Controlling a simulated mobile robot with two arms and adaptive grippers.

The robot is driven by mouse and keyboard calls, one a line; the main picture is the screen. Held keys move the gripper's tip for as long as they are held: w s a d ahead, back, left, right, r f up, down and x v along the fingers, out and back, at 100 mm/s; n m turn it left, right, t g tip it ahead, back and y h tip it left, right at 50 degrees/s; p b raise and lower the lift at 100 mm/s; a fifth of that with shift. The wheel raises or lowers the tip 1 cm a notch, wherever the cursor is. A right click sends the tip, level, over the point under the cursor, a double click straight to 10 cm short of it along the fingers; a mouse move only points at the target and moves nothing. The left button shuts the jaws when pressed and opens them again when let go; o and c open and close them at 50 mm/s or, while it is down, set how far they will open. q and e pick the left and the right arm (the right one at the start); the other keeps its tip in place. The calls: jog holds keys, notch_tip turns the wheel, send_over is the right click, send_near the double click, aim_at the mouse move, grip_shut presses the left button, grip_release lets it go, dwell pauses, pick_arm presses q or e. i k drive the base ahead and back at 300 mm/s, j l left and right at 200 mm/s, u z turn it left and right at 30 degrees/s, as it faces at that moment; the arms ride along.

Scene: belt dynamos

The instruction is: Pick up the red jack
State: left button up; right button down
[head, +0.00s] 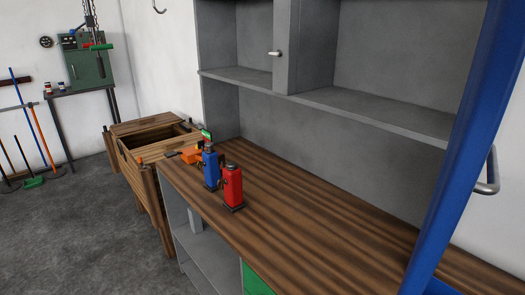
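The red jack (232,187) stands upright on the wooden worktop (310,225), near its front left edge. A blue jack (210,169) stands close beside it on the left, slightly farther back. Neither of my grippers is in the head view. Nothing is holding the red jack.
An orange item (190,155) lies behind the blue jack at the worktop's left end. Grey shelving (340,113) rises behind the worktop. A blue post (468,145) crosses the right side. A wooden crate bench (152,135) adjoins on the left. The worktop right of the jacks is clear.

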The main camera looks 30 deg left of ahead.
aim_at(234, 202)
jog(key=u, duration=1.2)
jog(key=i+j+z, duration=0.15)
jog(key=j+z, duration=0.15)
jog(key=z, duration=0.15)
jog(key=j+z, duration=0.3)
jog(key=z, duration=0.15)
jog(key=j+z, duration=0.5)
jog(key=j, duration=2.1)
